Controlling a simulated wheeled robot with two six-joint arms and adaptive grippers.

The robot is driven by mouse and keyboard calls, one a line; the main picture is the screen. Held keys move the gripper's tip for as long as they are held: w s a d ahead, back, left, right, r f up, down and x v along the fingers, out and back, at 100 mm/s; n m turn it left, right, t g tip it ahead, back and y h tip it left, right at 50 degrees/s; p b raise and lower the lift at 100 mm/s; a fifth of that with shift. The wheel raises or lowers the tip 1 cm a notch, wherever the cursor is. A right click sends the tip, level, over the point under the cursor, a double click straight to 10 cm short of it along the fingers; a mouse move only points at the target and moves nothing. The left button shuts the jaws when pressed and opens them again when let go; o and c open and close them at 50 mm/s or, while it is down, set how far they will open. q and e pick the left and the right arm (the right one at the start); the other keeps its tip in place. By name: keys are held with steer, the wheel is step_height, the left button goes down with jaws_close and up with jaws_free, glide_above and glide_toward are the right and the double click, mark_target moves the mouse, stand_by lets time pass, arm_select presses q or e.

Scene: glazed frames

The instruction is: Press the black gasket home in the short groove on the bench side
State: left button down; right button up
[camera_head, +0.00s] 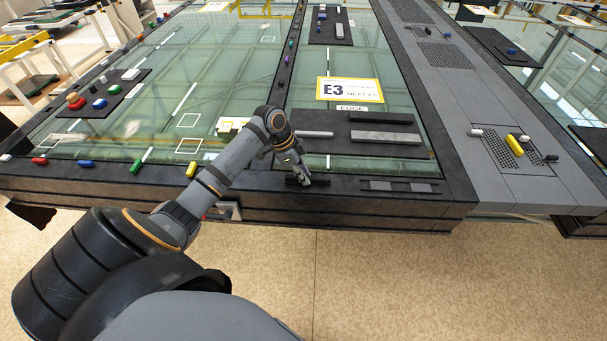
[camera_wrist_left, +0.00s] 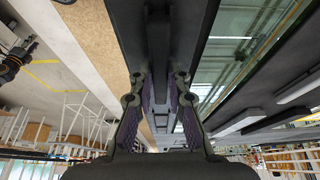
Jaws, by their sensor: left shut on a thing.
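My left gripper (camera_head: 303,182) is at the near dark border of the glazed frame, on the bench side. In the left wrist view my left gripper (camera_wrist_left: 160,128) has its two purple-padded fingers on either side of a dark bar, the black gasket (camera_wrist_left: 158,95). In the head view the gasket (camera_head: 292,181) shows as a short black strip at the fingertips. It lies along the border, dark on dark. The short groove cannot be made out clearly beneath it, so I cannot tell how deep the gasket sits. My right gripper is not in view.
A dark tray (camera_head: 355,145) with grey bars lies on the glass behind the gripper, near an E3 sign (camera_head: 350,90). Coloured pieces, including a yellow one (camera_head: 191,169), line the border at left.

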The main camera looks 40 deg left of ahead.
arm_select(q)
steer(key=shift+s+f, duration=0.15)
steer(key=shift+f, duration=0.05)
steer(key=c, duration=1.3)
jaws_free()
steer(key=shift+o, duration=0.4)
steer(key=shift+w, duration=0.2)
steer(key=v, duration=1.2)
